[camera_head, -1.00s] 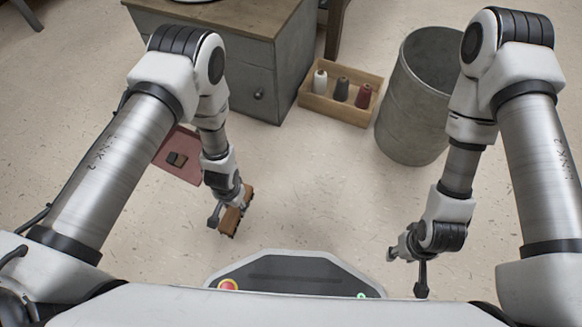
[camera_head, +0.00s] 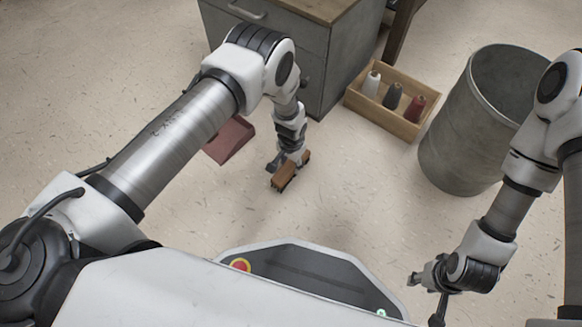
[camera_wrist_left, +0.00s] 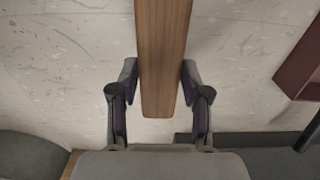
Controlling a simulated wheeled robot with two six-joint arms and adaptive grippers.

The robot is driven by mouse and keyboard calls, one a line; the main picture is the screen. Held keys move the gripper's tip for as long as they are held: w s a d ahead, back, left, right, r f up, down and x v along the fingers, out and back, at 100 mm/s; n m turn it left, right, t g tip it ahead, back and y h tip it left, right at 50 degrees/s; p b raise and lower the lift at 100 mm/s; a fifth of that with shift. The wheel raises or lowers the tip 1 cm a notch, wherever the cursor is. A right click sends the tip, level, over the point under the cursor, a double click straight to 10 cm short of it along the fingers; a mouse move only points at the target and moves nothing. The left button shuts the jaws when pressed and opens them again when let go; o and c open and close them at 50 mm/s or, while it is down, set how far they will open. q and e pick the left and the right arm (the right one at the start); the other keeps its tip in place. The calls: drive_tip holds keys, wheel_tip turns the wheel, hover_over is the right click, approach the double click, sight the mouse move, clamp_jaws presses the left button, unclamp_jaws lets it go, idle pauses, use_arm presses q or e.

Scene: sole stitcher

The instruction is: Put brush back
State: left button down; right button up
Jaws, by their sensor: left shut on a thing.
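The brush (camera_head: 290,172) is a brown wooden block held in my left gripper (camera_head: 287,163), above the floor near the cabinet. In the left wrist view its wooden back (camera_wrist_left: 163,55) runs between the two fingers of my left gripper (camera_wrist_left: 160,90), which are shut on it.
A dark red tray or mat (camera_head: 229,140) lies left of the left wrist, partly hidden by my arm. A grey cabinet (camera_head: 325,62) stands behind. A wooden box (camera_head: 360,104) with several thread spools and a grey bin (camera_head: 455,150) stand to the right. Floor between is clear.

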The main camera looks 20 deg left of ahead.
sight(290, 166)
use_arm(q)
drive_tip(key=shift+f, duration=0.9)
drive_tip(key=shift+r, duration=0.25)
drive_tip(key=shift+f, duration=0.15)
drive_tip(key=c, duration=0.5)
unclamp_jaws()
drive_tip(key=shift+c, duration=0.2)
use_arm(e)
drive_tip(key=shift+f, duration=0.65)
use_arm(q)
wheel_tip(290, 166, up, 12)
drive_tip(key=p, duration=0.7)
drive_tip(key=shift+p, duration=0.3)
use_arm(e)
wheel_tip(290, 166, up, 8)
drive_tip(key=shift+f, duration=0.2)
use_arm(q)
drive_tip(key=shift+s, duration=0.1)
use_arm(e)
drive_tip(key=shift+s, duration=0.1)
